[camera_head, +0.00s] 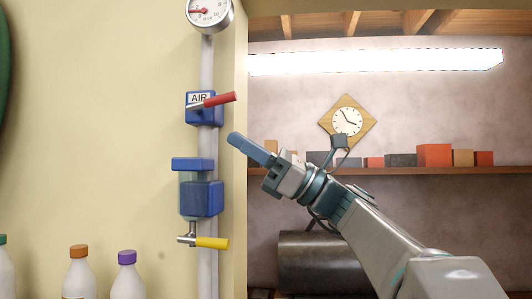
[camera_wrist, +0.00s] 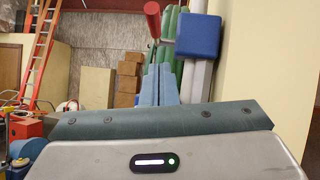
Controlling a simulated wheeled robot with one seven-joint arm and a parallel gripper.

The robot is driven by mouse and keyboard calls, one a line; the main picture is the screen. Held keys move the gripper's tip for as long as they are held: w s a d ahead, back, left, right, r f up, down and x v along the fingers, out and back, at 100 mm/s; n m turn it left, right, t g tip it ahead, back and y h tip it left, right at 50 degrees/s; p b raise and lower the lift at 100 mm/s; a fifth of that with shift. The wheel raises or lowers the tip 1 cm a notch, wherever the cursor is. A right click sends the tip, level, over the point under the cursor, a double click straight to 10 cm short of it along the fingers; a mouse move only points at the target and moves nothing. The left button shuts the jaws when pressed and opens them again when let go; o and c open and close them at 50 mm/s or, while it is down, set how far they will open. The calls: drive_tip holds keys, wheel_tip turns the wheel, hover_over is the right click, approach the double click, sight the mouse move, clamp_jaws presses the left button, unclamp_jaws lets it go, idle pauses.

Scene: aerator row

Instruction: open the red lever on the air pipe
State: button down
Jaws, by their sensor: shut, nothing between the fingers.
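The red lever (camera_head: 220,99) sits on a blue valve body (camera_head: 205,117) marked AIR, on the grey vertical pipe (camera_head: 207,70). It points to the right and slightly up. My gripper (camera_head: 231,138) is shut and empty, just below and to the right of the lever, with a visible gap between them in the head view. In the wrist view the shut fingers (camera_wrist: 160,72) point toward the red lever (camera_wrist: 152,18), which shows just beyond the tips. A blue block (camera_wrist: 198,35) stands to its right there; I cannot tell which fitting it is.
A pressure gauge (camera_head: 209,13) tops the pipe. Below the valve are a blue filter unit (camera_head: 202,198) and a yellow lever (camera_head: 212,243). Bottles (camera_head: 127,275) stand lower left. A shelf (camera_head: 440,171) with boxes and a clock (camera_head: 347,120) are behind my arm.

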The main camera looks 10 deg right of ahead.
sight(212, 102)
drive_tip(key=r, duration=0.2)
drive_tip(key=a+r+p, duration=0.1)
drive_tip(key=r, duration=0.1)
drive_tip(key=shift+s+a, duration=0.1)
drive_tip(key=shift+s, duration=0.05)
